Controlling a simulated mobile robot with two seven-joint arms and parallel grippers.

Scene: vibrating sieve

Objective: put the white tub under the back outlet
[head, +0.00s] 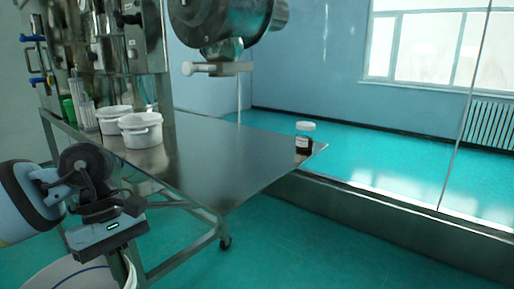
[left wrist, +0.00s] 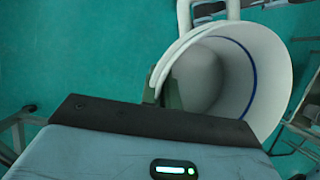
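A large open white tub (head: 58,272) with a blue line inside its wall shows at the bottom left of the head view, cut off by the frame. In the left wrist view the tub (left wrist: 240,75) appears with its mouth towards the camera, and looks empty. My left gripper (head: 122,266) has its fingers on either side of the tub's rim, also seen in the left wrist view (left wrist: 160,92), and appears shut on it. The tub hangs in front of the steel table. A drum-like machine (head: 222,22) with a pale spout (head: 217,69) shows above the table. My right gripper is out of view.
The steel table (head: 215,160) has a mostly clear top. Two smaller white containers (head: 141,131) and clear cylinders (head: 87,115) stand at its left. A dark-filled jar (head: 305,138) stands at its right corner. Table legs and a caster (head: 225,243) stand near the tub.

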